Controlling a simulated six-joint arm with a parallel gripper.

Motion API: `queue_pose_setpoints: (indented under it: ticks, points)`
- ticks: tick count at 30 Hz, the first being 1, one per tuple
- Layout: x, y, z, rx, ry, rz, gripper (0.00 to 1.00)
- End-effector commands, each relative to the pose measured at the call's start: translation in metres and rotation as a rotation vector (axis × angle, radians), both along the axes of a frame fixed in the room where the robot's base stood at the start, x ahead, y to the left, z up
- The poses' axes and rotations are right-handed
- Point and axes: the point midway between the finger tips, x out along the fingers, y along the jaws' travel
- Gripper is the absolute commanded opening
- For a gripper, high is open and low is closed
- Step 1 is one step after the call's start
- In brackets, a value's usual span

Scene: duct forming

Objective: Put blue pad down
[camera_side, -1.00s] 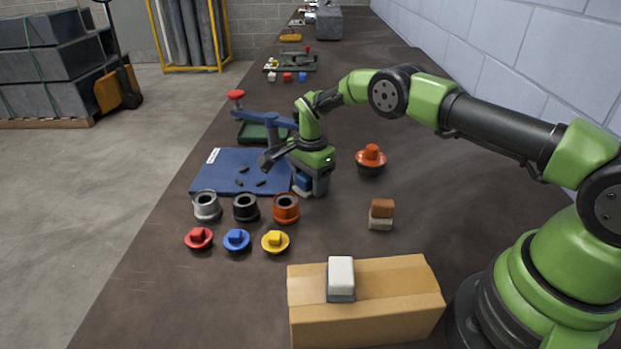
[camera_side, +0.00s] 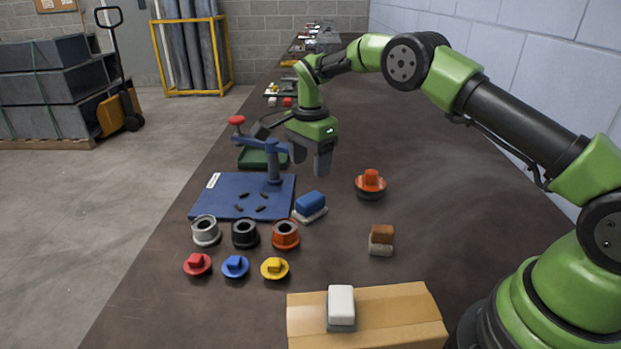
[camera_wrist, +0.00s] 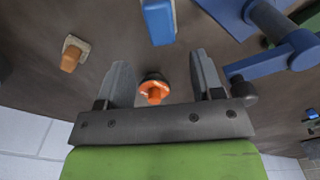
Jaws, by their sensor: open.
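The blue pad (camera_side: 311,202) has a blue top and a pale base. It rests on the dark table just right of the blue mat (camera_side: 222,205). In the wrist view the blue pad (camera_wrist: 159,20) shows at the top, beyond the fingertips. My gripper (camera_side: 311,168) is above and behind the pad, clear of it. In the wrist view my gripper (camera_wrist: 163,72) has its two fingers well apart with nothing between them; the orange-topped knob lies on the table beyond.
The blue clamp arm (camera_side: 270,148) stands close left of my gripper. The orange-topped knob (camera_side: 370,182) is to the right, and a brown-topped pad (camera_side: 381,238) is nearer. Several collars and colored knobs sit in front. A cardboard box (camera_side: 400,310) bears a white pad (camera_side: 341,303).

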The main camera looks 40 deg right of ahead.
Motion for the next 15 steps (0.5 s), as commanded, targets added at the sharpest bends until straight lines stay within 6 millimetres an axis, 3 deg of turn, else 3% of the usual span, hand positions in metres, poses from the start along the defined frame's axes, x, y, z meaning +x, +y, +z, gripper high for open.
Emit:
queue_pose_setpoints:
  ticks: [9, 11, 15]
  points:
    - [-0.001, 0.001, 0.017, 0.002, -0.012, 0.020, 0.61]
    - [-0.003, 0.003, 0.031, 0.006, -0.029, 0.051, 0.61]
    - [-0.019, 0.010, 0.085, 0.016, -0.103, 0.191, 0.61]
